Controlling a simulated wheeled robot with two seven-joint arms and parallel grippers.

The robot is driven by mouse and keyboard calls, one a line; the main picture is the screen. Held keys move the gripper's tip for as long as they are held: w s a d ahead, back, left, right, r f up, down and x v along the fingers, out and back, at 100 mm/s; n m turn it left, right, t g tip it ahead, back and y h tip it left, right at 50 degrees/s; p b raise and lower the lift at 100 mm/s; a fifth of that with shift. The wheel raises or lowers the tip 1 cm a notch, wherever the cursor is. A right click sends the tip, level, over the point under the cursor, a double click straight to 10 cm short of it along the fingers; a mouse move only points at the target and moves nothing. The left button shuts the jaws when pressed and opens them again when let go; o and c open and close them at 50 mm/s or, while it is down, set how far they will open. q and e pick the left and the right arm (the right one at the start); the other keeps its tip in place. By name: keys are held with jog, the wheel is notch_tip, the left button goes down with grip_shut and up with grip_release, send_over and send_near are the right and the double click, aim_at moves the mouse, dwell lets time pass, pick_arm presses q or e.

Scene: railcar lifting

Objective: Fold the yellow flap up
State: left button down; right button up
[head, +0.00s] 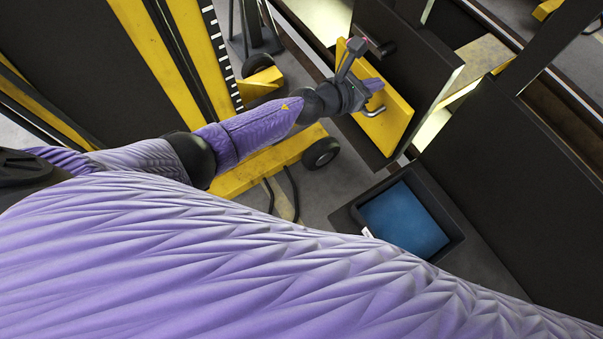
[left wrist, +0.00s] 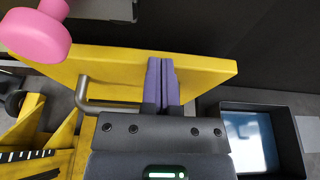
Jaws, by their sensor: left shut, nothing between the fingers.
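The yellow flap (head: 397,124) is a flat board with a bent grey metal handle (head: 375,111), beside a dark panel. I cannot tell its exact angle. In the left wrist view the flap (left wrist: 207,72) spans the middle, with the handle (left wrist: 84,92) left of my fingers. My left gripper (head: 374,86) is shut and empty, with its purple fingers (left wrist: 161,82) together over the flap's face, close to the handle. I cannot tell whether they touch the flap. My right gripper is not in view.
A dark open box with a blue inside (head: 405,220) lies below the flap. A yellow wheeled frame (head: 262,160) stands left of it. Dark panels (head: 405,60) stand behind and to the right. A pink knob (left wrist: 38,35) is at the wrist view's upper left.

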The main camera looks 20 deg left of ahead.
pick_arm(q)
jog(key=shift+w+d+r, duration=0.25)
jog(key=shift+w+d, duration=0.5)
jog(key=shift+w, duration=0.15)
jog(key=shift+r, duration=0.1)
jog(key=shift+a, duration=0.15)
